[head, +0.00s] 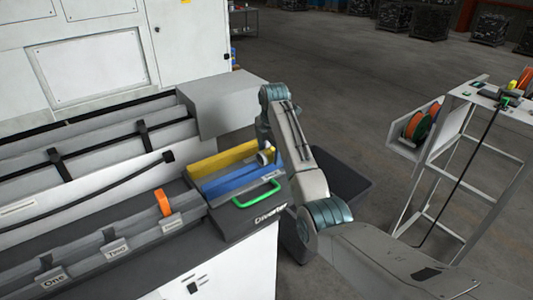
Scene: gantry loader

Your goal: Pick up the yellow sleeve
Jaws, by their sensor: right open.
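A long yellow piece (222,159) lies in the dark box at the near end of the machine, beside a long blue piece (234,179). I cannot tell whether it is the yellow sleeve. A small yellow item (525,78) also stands on top of the cart at the far right, too small to make out. My right gripper (267,157) hangs at the right end of the yellow piece. It is open, but its fingers are small and partly hidden by my own arm. My left gripper is out of view.
A green handle (257,194) stands on the box front. An orange ring (163,202) sits on the labelled grey rail to the left. A dark bin (350,185) stands on the floor behind my right arm. A white cart (441,150) holds spools. Open floor lies beyond.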

